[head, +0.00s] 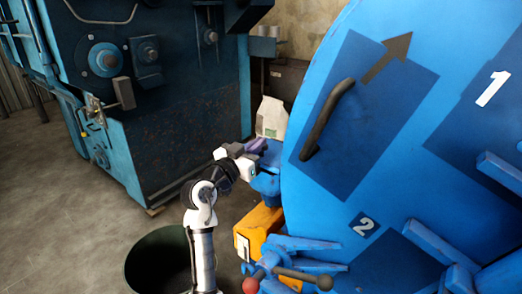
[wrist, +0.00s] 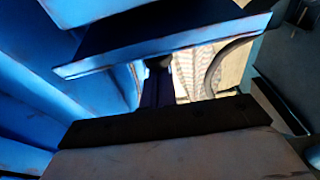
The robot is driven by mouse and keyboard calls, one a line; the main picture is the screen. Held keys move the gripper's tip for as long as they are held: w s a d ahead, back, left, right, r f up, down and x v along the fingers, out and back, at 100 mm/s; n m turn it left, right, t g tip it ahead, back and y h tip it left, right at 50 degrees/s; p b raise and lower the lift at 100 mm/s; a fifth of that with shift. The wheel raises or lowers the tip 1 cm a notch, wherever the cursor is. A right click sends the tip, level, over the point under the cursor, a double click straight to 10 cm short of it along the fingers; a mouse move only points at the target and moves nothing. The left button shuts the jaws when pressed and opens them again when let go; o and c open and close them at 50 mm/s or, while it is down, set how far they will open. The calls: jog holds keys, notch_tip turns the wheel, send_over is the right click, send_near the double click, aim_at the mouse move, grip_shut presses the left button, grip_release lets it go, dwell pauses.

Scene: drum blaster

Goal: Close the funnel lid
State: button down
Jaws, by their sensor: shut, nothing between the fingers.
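A blue, thin-edged panel (wrist: 165,48), which looks like the funnel lid, crosses the upper wrist view close to my gripper. In the head view a small blue funnel-like part (head: 268,188) juts from the left side of the big blue drum, just below my gripper (head: 257,147). The lid cannot be clearly told apart there. My gripper is shut and empty, beside the drum's left edge. In the wrist view its dark finger (wrist: 158,88) reaches up to the panel's lower edge, and the panel hides the tip. I cannot tell whether they touch.
The drum's round face (head: 385,110) with a dark handle (head: 327,118) fills the right. A yellow block (head: 258,226) and levers (head: 300,275) lie below. A pale bag (head: 271,117) stands behind my gripper. A dark bin (head: 158,262) stands near my arm. Open floor (head: 50,190) lies left.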

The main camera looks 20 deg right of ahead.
aim_at(261, 152)
jog(key=shift+s+a+f+b, duration=0.2)
jog(key=shift+f+b, duration=0.5)
jog(key=shift+f, duration=0.1)
jog(key=shift+s+a+f+b, duration=0.15)
jog(key=shift+a+f+b, duration=0.05)
jog(key=shift+f+b, duration=0.55)
jog(key=shift+f, duration=0.25)
